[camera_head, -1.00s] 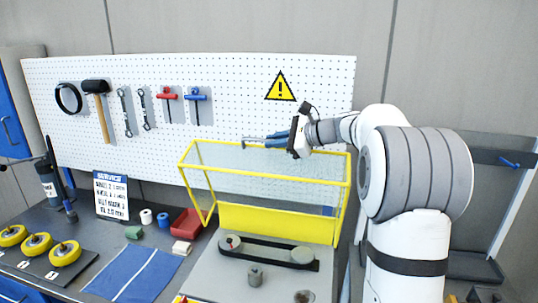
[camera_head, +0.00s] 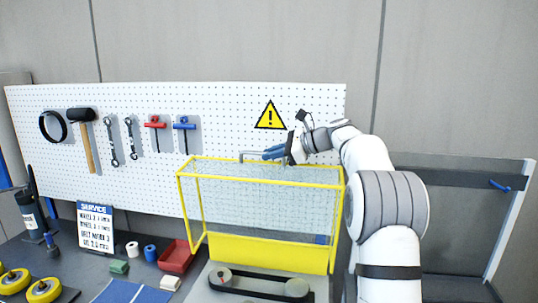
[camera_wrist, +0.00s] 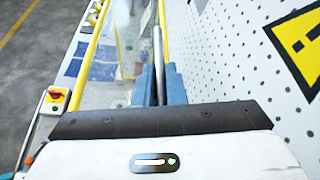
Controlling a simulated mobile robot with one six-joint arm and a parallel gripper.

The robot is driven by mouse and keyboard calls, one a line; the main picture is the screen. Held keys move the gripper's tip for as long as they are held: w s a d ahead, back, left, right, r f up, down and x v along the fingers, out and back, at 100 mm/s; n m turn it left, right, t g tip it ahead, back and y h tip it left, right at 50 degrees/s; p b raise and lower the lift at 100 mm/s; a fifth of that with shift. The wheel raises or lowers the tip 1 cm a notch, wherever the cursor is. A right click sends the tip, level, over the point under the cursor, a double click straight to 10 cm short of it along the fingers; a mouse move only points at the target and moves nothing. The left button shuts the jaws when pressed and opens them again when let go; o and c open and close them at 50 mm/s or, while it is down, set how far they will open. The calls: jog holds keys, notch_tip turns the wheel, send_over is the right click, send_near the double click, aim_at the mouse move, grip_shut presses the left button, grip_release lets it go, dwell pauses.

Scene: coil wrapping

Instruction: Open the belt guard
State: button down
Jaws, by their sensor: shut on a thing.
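The belt guard is a yellow frame with clear mesh (camera_head: 265,195) and a solid yellow panel (camera_head: 270,251). It stands raised, tilted up above the black belt (camera_head: 260,283) and its pulleys, which show uncovered. A grey metal bar handle (camera_head: 250,153) sits at the guard's upper edge. My gripper (camera_head: 272,153) comes from the right, with its blue fingers shut on the handle. In the wrist view the blue fingers (camera_wrist: 159,85) close around the grey bar (camera_wrist: 158,48). The exact contact is partly hidden by the gripper body.
A white pegboard (camera_head: 228,120) with hanging tools and a warning sign stands close behind the guard and gripper. A red tray (camera_head: 177,257), spools and yellow wheels (camera_head: 43,291) lie on the bench to the left.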

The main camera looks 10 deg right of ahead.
jog(key=shift+w+d+f, duration=0.1)
jog(key=shift+d+f, duration=0.05)
jog(key=shift+f, duration=0.35)
jog(key=c, duration=1.8)
grip_release()
jog(key=shift+o, duration=0.8)
jog(key=shift+w+d, duration=0.15)
jog(key=shift+w, duration=0.15)
jog(key=shift+o, duration=0.8)
jog(key=shift+s+a+r, duration=0.25)
jog(key=shift+d, duration=0.35)
jog(key=b+v, duration=0.1)
jog(key=v, duration=0.5)
jog(key=shift+s+d+r+b, duration=0.1)
jog(key=shift+s+d+b, duration=0.05)
jog(key=shift+b, duration=0.25)
jog(key=shift+s+d+r, duration=0.25)
jog(key=shift+d, duration=0.1)
